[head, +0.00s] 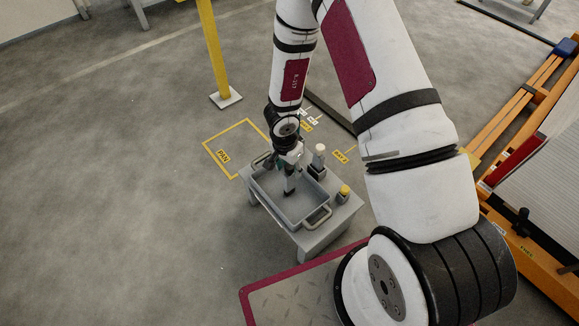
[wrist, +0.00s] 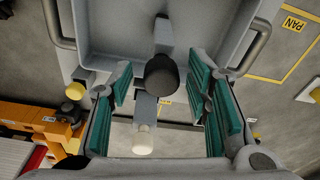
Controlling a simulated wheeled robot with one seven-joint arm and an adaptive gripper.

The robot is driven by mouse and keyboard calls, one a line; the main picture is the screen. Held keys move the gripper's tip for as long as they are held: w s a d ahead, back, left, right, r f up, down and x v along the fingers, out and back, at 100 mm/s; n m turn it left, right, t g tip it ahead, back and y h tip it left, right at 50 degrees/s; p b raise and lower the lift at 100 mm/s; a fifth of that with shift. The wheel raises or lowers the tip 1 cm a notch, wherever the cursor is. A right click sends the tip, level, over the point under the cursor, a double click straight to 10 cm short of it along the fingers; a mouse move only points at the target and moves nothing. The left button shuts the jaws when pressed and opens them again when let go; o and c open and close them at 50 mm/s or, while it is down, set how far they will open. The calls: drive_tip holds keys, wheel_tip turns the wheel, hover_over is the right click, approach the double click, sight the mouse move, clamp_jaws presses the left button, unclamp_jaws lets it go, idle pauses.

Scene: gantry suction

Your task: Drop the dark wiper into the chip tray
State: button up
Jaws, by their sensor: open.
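The grey chip tray (head: 263,203) with side handles sits on a small grey table in the head view. It fills the upper middle of the wrist view (wrist: 110,38). My gripper (head: 284,164) is over the tray, fingers pointing down. In the wrist view, its teal-padded fingers (wrist: 160,82) are open. Between them is the dark wiper's round dark end (wrist: 161,73), with a grey bar behind it. In the head view the wiper (head: 289,184) shows below my gripper, within the tray's outline. I cannot tell whether it touches the tray floor.
A white-capped bottle (head: 319,151) and a yellow-capped container (head: 343,191) stand on the table (head: 320,232) right of the tray. A yellow post (head: 215,50) stands behind. An orange frame (head: 531,90) is at the right.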

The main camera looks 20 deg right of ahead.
wheel_tip(320, 180, up, 12)
drive_tip(key=a+p, duration=0.1)
drive_tip(key=p, duration=0.7)
drive_tip(key=shift+s+f, duration=0.2)
drive_tip(key=shift+s, duration=0.2)
drive_tip(key=shift+a+r, duration=0.1)
drive_tip(key=shift+a, duration=0.05)
